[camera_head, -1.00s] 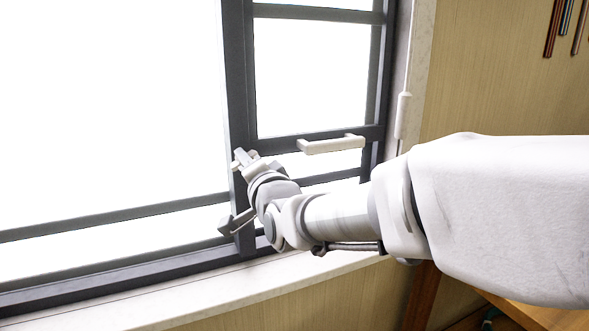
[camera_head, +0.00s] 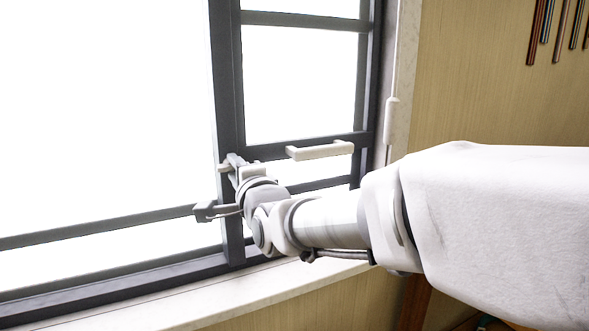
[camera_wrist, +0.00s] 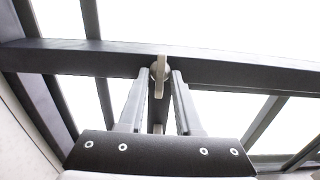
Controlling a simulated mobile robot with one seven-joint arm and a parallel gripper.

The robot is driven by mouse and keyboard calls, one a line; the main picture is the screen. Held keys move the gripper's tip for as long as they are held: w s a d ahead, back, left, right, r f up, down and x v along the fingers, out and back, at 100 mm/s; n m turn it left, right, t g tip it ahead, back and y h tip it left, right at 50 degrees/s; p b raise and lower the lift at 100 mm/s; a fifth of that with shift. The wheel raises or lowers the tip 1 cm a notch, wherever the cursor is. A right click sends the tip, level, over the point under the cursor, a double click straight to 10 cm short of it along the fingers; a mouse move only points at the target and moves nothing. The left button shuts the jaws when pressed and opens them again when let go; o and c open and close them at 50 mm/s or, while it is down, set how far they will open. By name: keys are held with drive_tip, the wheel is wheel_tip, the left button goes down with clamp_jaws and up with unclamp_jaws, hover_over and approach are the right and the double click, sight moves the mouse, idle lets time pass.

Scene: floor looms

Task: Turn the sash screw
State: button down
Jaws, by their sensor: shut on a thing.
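The sash screw (camera_wrist: 160,68) shows in the wrist view as a small pale winged knob on the dark window frame (camera_wrist: 220,70). My gripper (camera_wrist: 162,74) has one finger on each side of it and is shut on it. The wing stands roughly upright in that view. In the head view my gripper (camera_head: 233,163) is at the dark upright (camera_head: 228,100) where the sashes meet. There my gripper and wrist hide the screw.
A pale bar handle (camera_head: 320,150) sits on the sash rail just right of my gripper. A cord with a white weight (camera_head: 391,112) hangs by the right jamb. A pale sill (camera_head: 215,296) runs below. Coloured rods (camera_head: 549,25) hang on the wall at upper right.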

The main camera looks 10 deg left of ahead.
drive_tip(key=shift+r, duration=0.15)
drive_tip(key=c, duration=0.9)
unclamp_jaws()
drive_tip(key=shift+p+v, duration=1.05)
drive_tip(key=shift+v, duration=7.65)
drive_tip(key=shift+a, duration=0.1)
